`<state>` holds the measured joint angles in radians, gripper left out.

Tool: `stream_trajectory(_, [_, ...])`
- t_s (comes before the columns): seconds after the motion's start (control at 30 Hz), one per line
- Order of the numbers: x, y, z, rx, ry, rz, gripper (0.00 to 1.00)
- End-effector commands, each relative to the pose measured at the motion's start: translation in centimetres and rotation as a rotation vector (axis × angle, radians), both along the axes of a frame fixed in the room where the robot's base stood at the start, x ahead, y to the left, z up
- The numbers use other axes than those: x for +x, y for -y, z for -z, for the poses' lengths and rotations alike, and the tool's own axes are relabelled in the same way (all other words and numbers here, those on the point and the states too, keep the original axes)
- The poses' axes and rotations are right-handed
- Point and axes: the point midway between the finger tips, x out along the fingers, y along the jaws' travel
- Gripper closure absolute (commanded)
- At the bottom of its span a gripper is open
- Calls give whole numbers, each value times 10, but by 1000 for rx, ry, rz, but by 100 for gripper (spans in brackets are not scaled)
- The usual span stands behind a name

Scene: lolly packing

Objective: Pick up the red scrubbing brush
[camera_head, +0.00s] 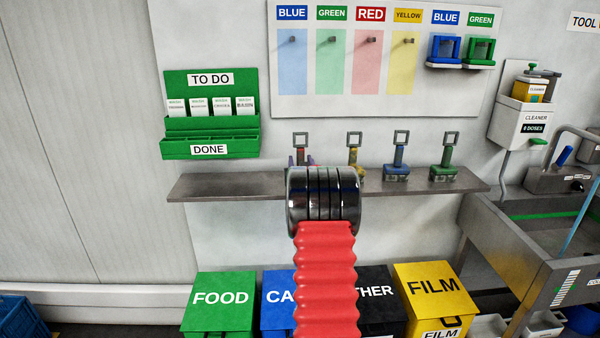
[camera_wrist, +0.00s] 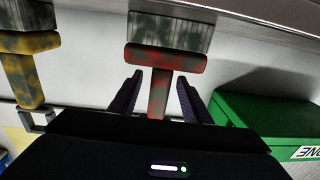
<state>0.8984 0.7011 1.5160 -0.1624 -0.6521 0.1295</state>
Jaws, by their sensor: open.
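The red scrubbing brush (camera_wrist: 165,60) shows in the wrist view, its head red with dark stains, grey bristles at the top of the picture and its handle running down between my fingers. My gripper (camera_wrist: 158,78) is open, one dark purple finger on each side of the handle, with a gap on both sides. The handle's lower end is hidden behind the gripper body. In the head view the brush stands on the shelf (camera_head: 230,186), with its metal ring (camera_head: 300,139) and a bit of red handle showing. My arm hides the rest.
A yellow brush (camera_head: 355,155) stands just right of the red one; it also shows in the wrist view (camera_wrist: 25,65). Blue (camera_head: 398,160) and green (camera_head: 445,160) brushes stand further right. A green card holder (camera_head: 212,123) hangs left, near the gripper.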

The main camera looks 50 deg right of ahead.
Motion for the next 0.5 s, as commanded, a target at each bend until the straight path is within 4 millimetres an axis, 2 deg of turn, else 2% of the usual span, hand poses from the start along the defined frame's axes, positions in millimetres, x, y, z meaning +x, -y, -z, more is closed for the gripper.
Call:
stream_trajectory(0.13, [0, 0, 0, 0, 0, 0, 57])
stream_trajectory(0.5, [0, 0, 0, 0, 0, 0, 83])
